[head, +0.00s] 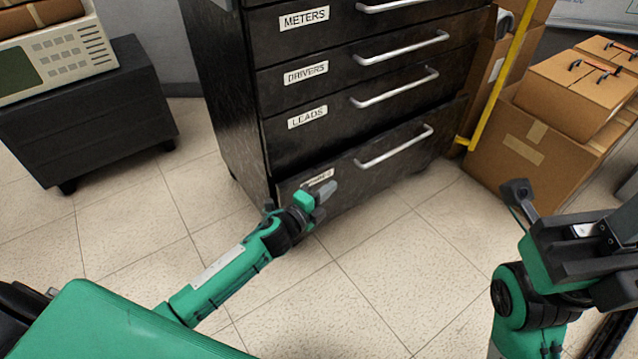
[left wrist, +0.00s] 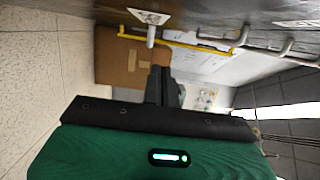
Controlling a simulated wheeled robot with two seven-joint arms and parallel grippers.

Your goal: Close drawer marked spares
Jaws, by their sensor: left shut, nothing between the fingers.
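A black cabinet (head: 225,95) stands in the middle of the head view. Its bottom drawer (head: 400,170) has a silver bar handle (head: 395,148) and seems to stand slightly out from the drawers above. Its label (head: 318,179) is mostly hidden behind my left gripper (head: 326,190), so I cannot read it. My left gripper is shut and empty, in front of the drawer's left part; I cannot tell whether it touches. In the left wrist view its dark fingers (left wrist: 158,85) are below a white label (left wrist: 149,17).
Drawers labelled METERS (head: 304,18), DRIVERS (head: 306,73) and LEADS (head: 307,117) sit above and look shut. Cardboard boxes (head: 520,150) and a yellow frame (head: 497,85) stand right of the cabinet. A low black stand (head: 90,125) is at left. The tiled floor (head: 370,265) in front is clear.

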